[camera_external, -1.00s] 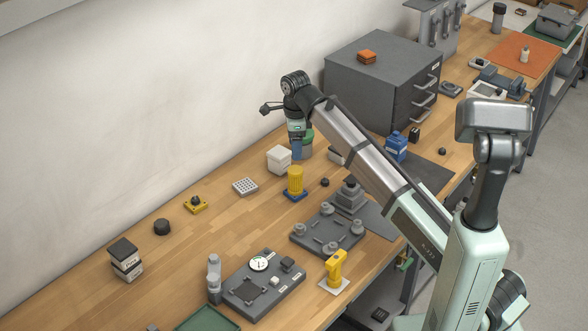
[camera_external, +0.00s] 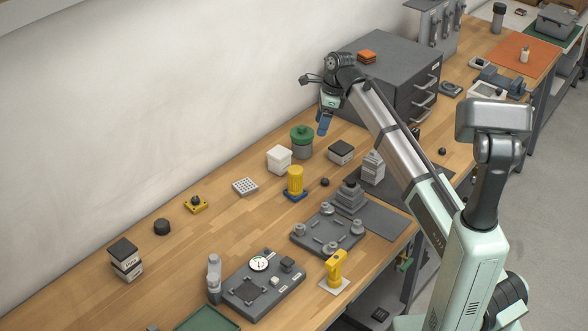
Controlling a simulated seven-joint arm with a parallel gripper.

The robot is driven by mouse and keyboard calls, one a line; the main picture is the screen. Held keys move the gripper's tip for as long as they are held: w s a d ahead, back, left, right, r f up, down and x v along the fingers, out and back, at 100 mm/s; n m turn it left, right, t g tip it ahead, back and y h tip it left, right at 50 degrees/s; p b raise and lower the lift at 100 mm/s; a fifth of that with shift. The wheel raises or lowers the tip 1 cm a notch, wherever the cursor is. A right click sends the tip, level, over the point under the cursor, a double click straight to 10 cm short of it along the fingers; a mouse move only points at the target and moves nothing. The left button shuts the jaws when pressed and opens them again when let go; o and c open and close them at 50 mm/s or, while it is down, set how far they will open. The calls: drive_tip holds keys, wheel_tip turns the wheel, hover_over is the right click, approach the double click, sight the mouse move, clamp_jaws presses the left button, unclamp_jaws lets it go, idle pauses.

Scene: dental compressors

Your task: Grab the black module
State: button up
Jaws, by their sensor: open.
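My gripper (camera_external: 323,128), with blue fingers, is open and hangs in the air in front of the grey drawer cabinet. Several dark things could be the black module, and I cannot tell which one it is. A small black block (camera_external: 416,133) stands right of my arm, partly covered by it. A white box with a black top (camera_external: 341,151) stands below and right of my gripper, apart from it. A black puck (camera_external: 162,227) and stacked boxes with a black top (camera_external: 124,250) stand at the left of the bench.
The grey drawer cabinet (camera_external: 355,82) is behind.

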drive_tip(key=w+d+m+t+y, duration=0.1)
drive_tip(key=w+d+m+y, duration=0.3)
drive_tip(key=d, duration=0.7)
drive_tip(key=w+d+n+t+y, duration=0.1)
drive_tip(key=w+d+t, duration=0.1)
drive_tip(key=w+d, duration=0.65)
drive_tip(key=d+r+m+t+y, duration=0.2)
drive_tip(key=d+m+t, duration=0.3)
drive_tip(key=d, duration=2.1)
approach(419, 132)
drive_tip(key=shift+s+d+r+n+t+y, duration=0.2)
drive_tip(key=shift+r+n+t+y, duration=0.1)
drive_tip(key=shift+r+n+t, duration=0.15)
drive_tip(key=shift+w+a+f, duration=0.1)
drive_tip(key=shift+f, duration=0.6)
drive_tip(key=x, duration=0.8)
drive_tip(key=shift+f, duration=0.1)
drive_tip(key=shift+s+x, duration=0.15)
drive_tip(key=shift+x, duration=1.2)
drive_tip(key=shift+s+x, duration=0.15)
drive_tip(key=shift+x, duration=1.25)
drive_tip(key=shift+a+f, duration=0.1)
drive_tip(key=shift+a, duration=0.1)
